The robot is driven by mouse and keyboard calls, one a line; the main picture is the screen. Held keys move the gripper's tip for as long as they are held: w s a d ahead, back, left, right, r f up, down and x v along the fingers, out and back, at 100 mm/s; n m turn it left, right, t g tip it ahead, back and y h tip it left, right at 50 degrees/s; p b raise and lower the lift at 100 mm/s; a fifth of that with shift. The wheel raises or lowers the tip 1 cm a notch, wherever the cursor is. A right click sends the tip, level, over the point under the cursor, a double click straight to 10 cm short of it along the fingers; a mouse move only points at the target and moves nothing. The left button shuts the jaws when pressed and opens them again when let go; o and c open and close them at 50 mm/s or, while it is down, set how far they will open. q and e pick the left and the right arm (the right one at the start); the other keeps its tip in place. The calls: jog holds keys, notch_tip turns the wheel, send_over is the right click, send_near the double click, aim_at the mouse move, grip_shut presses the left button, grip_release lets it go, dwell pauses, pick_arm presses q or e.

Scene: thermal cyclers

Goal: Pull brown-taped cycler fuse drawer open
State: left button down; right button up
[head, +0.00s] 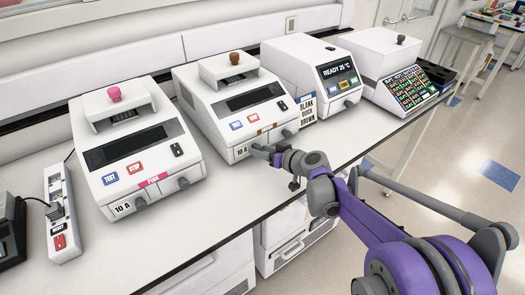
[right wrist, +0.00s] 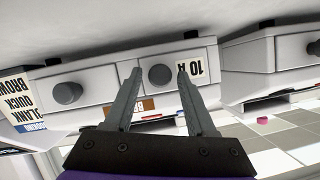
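The brown-taped cycler (head: 222,108) is the white unit with a brown knob on its lid, second from the left on the bench. Its brown tape (right wrist: 150,106) shows partly between my fingers in the right wrist view. The fuse drawer front carries a 10 A label (head: 242,151) and a round grey knob (right wrist: 160,75); it looks flush with the cycler's front. My right gripper (right wrist: 160,72) is open, with one finger on each side of this knob and visible gaps between. In the head view my right gripper (head: 263,152) partly hides the drawer. My left gripper is not in view.
The pink-taped cycler (head: 132,147) stands to the left, with a power strip (head: 61,210) beyond it. A card reading BLANK QUICK BROWN (head: 307,108) and a READY display unit (head: 318,72) stand to the right. The bench front (head: 190,235) is clear.

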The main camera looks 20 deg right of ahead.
grip_shut()
dwell(1.2)
